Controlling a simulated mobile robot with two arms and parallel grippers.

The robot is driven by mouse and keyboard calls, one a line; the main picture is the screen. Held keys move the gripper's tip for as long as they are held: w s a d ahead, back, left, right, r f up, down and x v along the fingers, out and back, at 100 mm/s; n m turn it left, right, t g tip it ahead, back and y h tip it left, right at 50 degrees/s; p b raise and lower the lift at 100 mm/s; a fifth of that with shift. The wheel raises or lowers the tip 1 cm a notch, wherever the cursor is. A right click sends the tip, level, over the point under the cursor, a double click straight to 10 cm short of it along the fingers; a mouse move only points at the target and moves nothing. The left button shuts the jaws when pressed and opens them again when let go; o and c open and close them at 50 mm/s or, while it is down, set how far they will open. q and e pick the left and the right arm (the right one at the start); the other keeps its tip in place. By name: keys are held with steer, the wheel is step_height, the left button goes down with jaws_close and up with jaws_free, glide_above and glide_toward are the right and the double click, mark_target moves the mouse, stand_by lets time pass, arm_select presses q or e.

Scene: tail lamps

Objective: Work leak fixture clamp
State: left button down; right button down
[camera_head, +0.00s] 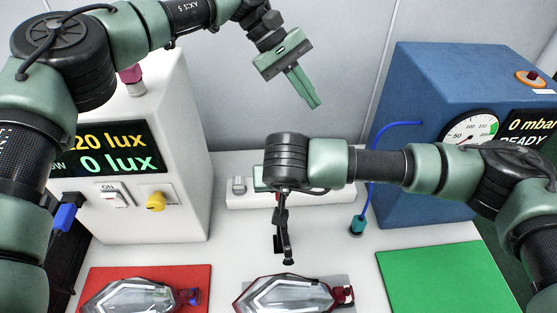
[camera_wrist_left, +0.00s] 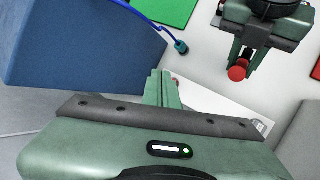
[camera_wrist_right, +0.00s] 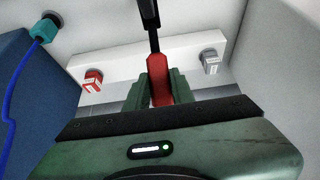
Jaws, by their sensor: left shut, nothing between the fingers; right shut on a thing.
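The black clamp arm (camera_head: 282,230) hangs below my right wrist in the head view, its dark pad (camera_head: 288,262) just behind a clear tail lamp (camera_head: 285,295) as seen; I cannot tell if they touch. My right gripper (camera_wrist_right: 158,88) is shut on the red clamp handle (camera_wrist_right: 159,80) in the right wrist view. The handle's red end (camera_wrist_left: 237,73) shows in the left wrist view. In the head view its fingers are hidden behind my wrist. My left gripper (camera_head: 314,103) is shut, empty and raised near the back wall.
Another lamp (camera_head: 140,297) lies on a red mat (camera_head: 195,272). A green mat (camera_head: 440,275) is bare. A white tester (camera_head: 170,130) and blue cabinet (camera_head: 430,90) flank the area.

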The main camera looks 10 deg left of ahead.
arm_select(q)
steer(key=a+f+m+y, duration=0.2)
steer(key=a+f+y, duration=0.5)
steer(key=s+d+f, duration=0.1)
steer(key=s+f, duration=0.5)
steer(key=f, duration=0.1)
steer(key=shift+f, duration=0.25)
steer(key=shift+d, duration=0.1)
steer(key=shift+s+d+r, duration=0.15)
steer(key=shift+s+r, duration=0.1)
steer(key=shift+s, duration=0.2)
steer(key=shift+s+d+r, duration=0.15)
steer(key=shift+s+r, duration=0.05)
steer(key=shift+s, duration=0.2)
arm_select(e)
steer(key=shift+d, duration=0.1)
steer(key=c, duration=1.2)
jaws_free()
arm_select(q)
steer(key=shift+w+a, duration=0.1)
